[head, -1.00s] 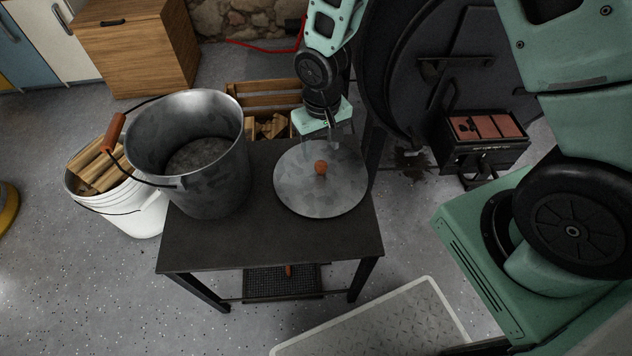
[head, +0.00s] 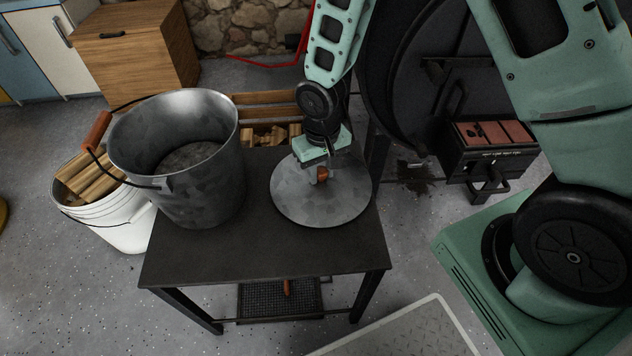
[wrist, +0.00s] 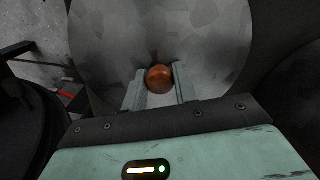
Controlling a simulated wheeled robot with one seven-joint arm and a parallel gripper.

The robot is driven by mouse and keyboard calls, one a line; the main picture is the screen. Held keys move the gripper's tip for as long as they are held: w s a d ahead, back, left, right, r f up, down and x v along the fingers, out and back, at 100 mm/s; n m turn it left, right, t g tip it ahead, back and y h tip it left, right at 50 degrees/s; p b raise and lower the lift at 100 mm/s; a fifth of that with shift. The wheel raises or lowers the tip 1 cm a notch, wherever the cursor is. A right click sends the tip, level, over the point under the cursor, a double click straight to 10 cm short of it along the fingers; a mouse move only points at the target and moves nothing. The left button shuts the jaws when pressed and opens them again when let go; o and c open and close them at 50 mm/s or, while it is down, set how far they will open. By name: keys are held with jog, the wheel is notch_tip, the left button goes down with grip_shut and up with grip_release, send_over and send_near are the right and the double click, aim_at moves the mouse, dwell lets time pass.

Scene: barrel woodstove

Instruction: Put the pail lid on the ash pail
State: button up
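The ash pail (head: 205,185) is a grey metal bucket, open at the top, standing upright on the left of the dark table. Its bail handle with an orange-brown grip (head: 97,131) hangs to the left. The pail lid (head: 310,207) is a round grey metal disc lying flat on the table, right of the pail. My gripper (head: 322,172) is down at the lid's orange-brown knob. In the wrist view the knob (wrist: 159,78) sits between my two fingertips (wrist: 159,82), very close to both. I cannot tell whether they press on it.
The dark table (head: 265,255) has bare room at its front. A white bucket of split wood (head: 118,222) stands on the floor at left. A wooden crate (head: 262,104) is behind the table, and the black barrel stove (head: 395,75) stands behind right.

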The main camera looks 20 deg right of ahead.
aim_at(322, 169)
grip_shut()
jog(key=shift+r, duration=0.25)
jog(key=shift+r+p, duration=0.75)
jog(key=shift+p, duration=0.15)
jog(key=shift+r, duration=0.2)
jog(key=shift+r+p, duration=2.25)
jog(key=shift+r, duration=0.1)
jog(key=shift+d, duration=0.1)
